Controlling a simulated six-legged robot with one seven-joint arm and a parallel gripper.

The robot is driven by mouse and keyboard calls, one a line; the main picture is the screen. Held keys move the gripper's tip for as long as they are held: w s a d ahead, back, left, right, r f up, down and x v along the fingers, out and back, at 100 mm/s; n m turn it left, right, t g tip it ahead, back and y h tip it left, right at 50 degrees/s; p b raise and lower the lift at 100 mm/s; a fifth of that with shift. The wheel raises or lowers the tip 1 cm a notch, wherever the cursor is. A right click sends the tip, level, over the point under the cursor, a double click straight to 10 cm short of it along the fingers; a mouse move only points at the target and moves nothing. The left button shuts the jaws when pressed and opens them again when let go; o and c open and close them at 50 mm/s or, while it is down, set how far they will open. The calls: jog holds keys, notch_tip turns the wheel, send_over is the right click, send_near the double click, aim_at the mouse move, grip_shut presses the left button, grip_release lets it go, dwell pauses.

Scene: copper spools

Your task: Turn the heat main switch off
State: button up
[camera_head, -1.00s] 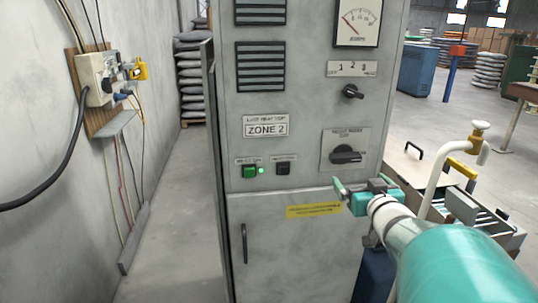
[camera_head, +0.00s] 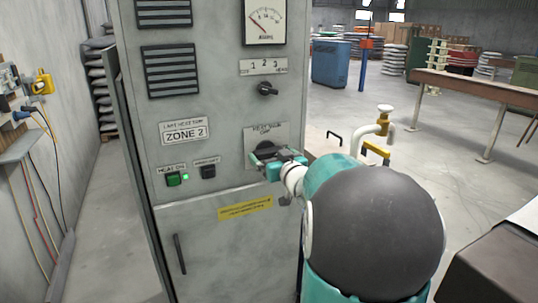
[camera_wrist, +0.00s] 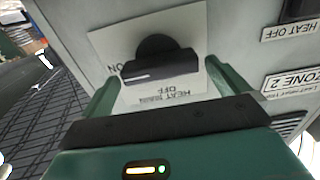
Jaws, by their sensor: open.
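The heat main switch (camera_head: 265,147) is a black rotary knob on a light plate at the right of the grey cabinet front. In the wrist view the knob (camera_wrist: 158,66) appears upside down; its bar lies roughly level, with its white line toward the ON mark. The OFF mark (camera_wrist: 172,116) is on the lettered side of the plate. My gripper (camera_head: 268,158) is open in front of the switch, partly covering it in the head view. In the wrist view the green fingers (camera_wrist: 165,92) stand either side of the knob; whether they touch it I cannot tell.
A smaller rotary knob (camera_head: 266,88) is above the switch. A pipe with a brass top (camera_head: 383,118) stands to the right.

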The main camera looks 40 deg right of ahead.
jog(key=shift+w+d, duration=0.2)
jog(key=shift+w, duration=0.4)
jog(key=shift+c, duration=0.2)
jog(key=c, duration=0.8)
